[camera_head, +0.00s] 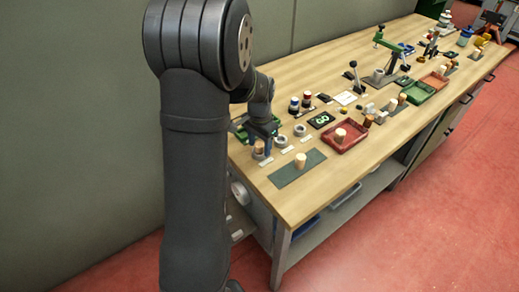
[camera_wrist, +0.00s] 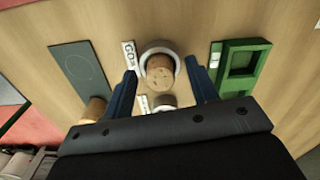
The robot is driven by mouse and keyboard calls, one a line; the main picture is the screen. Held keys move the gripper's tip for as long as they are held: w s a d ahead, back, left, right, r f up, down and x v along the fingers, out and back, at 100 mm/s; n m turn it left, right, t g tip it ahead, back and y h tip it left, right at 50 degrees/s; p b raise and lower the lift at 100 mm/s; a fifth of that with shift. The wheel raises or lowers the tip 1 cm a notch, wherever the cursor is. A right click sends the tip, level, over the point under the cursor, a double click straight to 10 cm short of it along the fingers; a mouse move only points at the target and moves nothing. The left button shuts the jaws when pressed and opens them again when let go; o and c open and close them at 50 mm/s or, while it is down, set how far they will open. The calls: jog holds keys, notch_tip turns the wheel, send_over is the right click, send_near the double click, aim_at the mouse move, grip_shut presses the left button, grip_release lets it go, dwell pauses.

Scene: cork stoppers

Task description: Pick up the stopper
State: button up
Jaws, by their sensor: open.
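A cork stopper (camera_wrist: 160,74) sits in a pale round ring holder (camera_wrist: 147,48) in the wrist view. My gripper (camera_wrist: 160,66) is open, its two blue fingers on either side of this stopper with gaps to both. In the head view the stopper (camera_head: 259,147) shows at the near left end of the bench, just below my gripper (camera_head: 262,133), partly hidden by my arm. A second cork (camera_head: 300,160) stands on a dark mat (camera_head: 288,178); it also shows in the wrist view (camera_wrist: 95,108), partly behind the gripper body.
Grey ring holders (camera_head: 281,141) with labels stand beside the stopper. A green tray (camera_wrist: 245,68) is close to the right finger. A red tray (camera_head: 357,136) with a cork, dark-capped bottles (camera_head: 294,105) and tools lie farther along. The bench's front strip is clear.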

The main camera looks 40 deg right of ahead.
jog(key=c, duration=1.1)
jog(key=shift+r, duration=0.15)
